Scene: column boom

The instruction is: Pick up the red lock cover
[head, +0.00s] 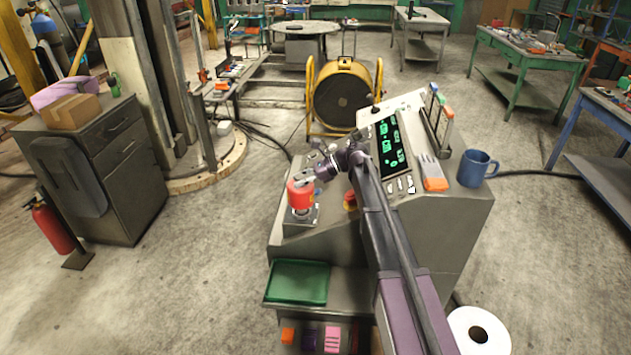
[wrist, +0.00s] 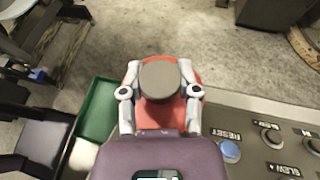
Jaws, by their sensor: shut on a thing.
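The red lock cover (head: 300,198) is at the left end of the grey control console, over a small dark square base (head: 299,220). My gripper (head: 304,182) reaches it from above and the right. In the wrist view, the fingers of my gripper (wrist: 160,93) lie on both sides of the red cover (wrist: 155,117) and are shut on it. A round grey knob-like top (wrist: 160,79) shows in its middle. I cannot tell whether the cover touches the base; its underside is hidden.
The console (head: 445,225) carries a green-lit display (head: 390,147), a blue mug (head: 476,168) and an orange-and-white item (head: 433,174). A red button (head: 349,200) stands just right of the cover. A green tray (head: 298,282) sits below at the front. Labelled buttons (wrist: 230,151) lie right of my gripper.

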